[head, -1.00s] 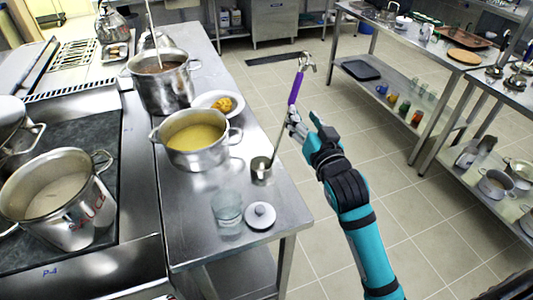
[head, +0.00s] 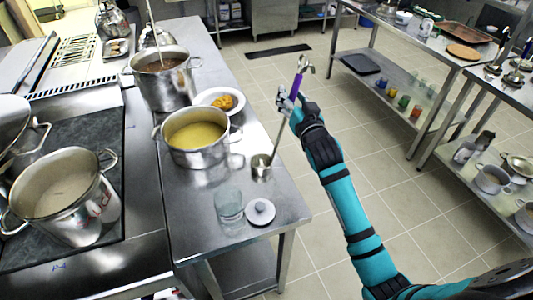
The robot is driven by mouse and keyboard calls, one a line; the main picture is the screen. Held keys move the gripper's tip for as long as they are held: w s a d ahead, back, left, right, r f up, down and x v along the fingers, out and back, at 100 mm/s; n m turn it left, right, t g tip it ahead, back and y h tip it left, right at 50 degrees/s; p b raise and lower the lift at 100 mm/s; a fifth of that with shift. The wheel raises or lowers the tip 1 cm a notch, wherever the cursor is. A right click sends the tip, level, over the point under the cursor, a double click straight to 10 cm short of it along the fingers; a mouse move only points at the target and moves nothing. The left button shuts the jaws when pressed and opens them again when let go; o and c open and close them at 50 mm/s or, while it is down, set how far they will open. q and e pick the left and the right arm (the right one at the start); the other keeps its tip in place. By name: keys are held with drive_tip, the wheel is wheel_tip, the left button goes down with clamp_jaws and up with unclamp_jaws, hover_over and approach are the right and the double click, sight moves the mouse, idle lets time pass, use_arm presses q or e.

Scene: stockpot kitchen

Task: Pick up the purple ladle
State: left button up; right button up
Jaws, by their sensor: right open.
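The purple ladle (head: 296,87) stands tilted at the right edge of the steel worktable (head: 215,265), its bowl low on the tabletop and its hooked end up to the right. The purple grip is near the upper end of the handle. My right gripper (head: 287,102) is open at the lower part of the purple grip. The fingers overlap the handle in the head view; whether they touch it I cannot tell. My left gripper is not in view.
A pot of yellow soup (head: 196,138), a plate of food (head: 220,101), a glass (head: 229,205) and a small lid (head: 260,211) are near the ladle. A stockpot (head: 165,85) stands behind. The floor (head: 350,120) right of the table is clear.

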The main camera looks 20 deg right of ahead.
clamp_jaws()
idle(0.5)
